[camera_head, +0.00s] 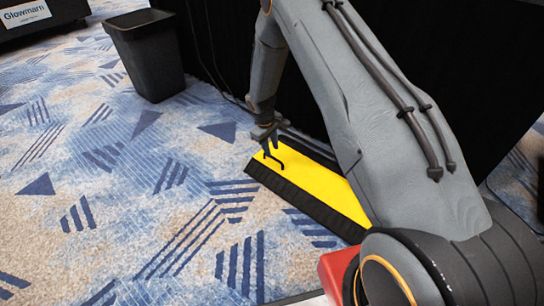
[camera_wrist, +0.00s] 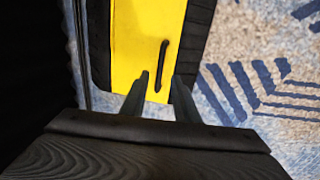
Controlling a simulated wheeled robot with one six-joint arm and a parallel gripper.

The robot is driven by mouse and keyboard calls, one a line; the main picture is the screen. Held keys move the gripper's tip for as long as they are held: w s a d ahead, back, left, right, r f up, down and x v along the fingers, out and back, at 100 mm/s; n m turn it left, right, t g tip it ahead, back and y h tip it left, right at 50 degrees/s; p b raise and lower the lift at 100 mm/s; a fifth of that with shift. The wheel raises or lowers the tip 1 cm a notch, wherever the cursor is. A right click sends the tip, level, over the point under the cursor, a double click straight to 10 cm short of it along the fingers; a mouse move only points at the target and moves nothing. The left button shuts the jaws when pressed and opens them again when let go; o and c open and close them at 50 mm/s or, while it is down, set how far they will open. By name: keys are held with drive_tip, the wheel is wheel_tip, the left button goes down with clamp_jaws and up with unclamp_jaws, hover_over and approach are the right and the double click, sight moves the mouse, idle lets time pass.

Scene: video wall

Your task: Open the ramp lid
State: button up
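The yellow ramp lid (camera_head: 312,181) lies low on the carpet, closed flat as far as I can see, and also fills the upper middle of the wrist view (camera_wrist: 130,35). A black bar handle (camera_wrist: 163,62) stands near its near end. My gripper (camera_head: 268,149) is above that end of the lid, pointing down. In the wrist view its two fingers (camera_wrist: 161,76) are apart, with the handle showing between their tips and no visible contact. I cannot tell whether the fingertips reach down to the handle. My arm hides the lid's right part in the head view.
A black ribbed ramp edge (camera_head: 305,203) runs along the lid's front side. A dark curtain (camera_head: 225,50) stands behind. A black bin (camera_head: 146,52) is at the upper left, and a thin cable lies along the curtain's foot. The patterned carpet at left is clear.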

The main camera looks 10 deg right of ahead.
drive_tip(key=b, duration=0.2)
hover_over(272, 165)
wheel_tip(272, 165, down, 4)
drive_tip(key=shift+w+d+f, duration=0.1)
drive_tip(key=shift+d+f, duration=0.05)
drive_tip(key=shift+f, duration=0.1)
drive_tip(key=shift+c, duration=0.3)
clamp_jaws()
